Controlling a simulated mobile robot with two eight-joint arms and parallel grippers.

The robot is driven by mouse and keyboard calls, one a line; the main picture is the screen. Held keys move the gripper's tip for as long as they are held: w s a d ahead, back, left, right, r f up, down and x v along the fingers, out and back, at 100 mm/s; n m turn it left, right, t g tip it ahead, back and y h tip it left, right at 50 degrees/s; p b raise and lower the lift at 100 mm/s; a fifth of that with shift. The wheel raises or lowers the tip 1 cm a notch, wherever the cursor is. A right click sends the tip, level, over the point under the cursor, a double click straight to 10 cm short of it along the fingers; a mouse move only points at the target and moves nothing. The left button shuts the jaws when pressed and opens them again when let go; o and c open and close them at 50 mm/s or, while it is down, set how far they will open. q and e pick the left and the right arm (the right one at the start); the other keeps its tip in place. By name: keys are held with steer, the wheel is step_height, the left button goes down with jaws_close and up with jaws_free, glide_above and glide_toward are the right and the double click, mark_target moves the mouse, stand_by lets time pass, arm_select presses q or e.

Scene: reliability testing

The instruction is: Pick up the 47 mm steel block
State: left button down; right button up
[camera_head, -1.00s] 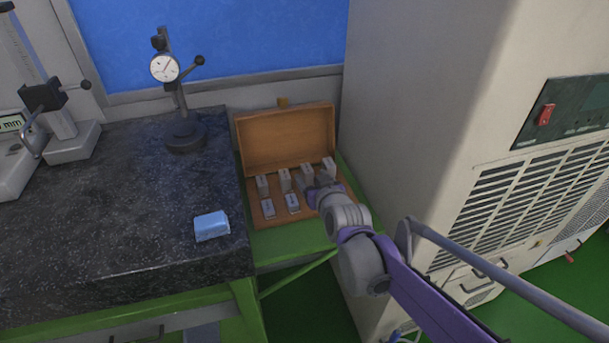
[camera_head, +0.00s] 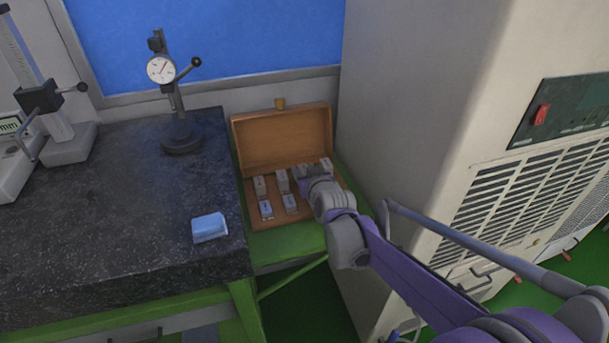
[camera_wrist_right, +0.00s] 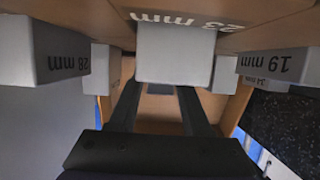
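Several grey steel blocks stand in two rows in an open wooden case (camera_head: 273,215). A back-row block (camera_head: 282,181) and a front-row block (camera_head: 290,204) show in the head view, labels too small to read. My right gripper (camera_head: 312,178) is over the right part of the case and hides some blocks. In the right wrist view, the right gripper (camera_wrist_right: 158,92) has its two dark fingers apart. A grey block (camera_wrist_right: 175,52) beside an upside-down "23 mm" label is in front of them. Blocks marked 28 mm (camera_wrist_right: 62,55) and 19 mm (camera_wrist_right: 280,66) flank it. No 47 mm label is readable. My left gripper is not in view.
The case sits on a green stand (camera_head: 285,243), between a dark granite table (camera_head: 110,225) and a tall beige cabinet (camera_head: 410,130). The table carries a blue block (camera_head: 210,227) and a dial gauge stand (camera_head: 182,138). The case lid (camera_head: 282,140) stands open behind the blocks.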

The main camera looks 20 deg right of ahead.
jaws_close()
stand_by(1.1)
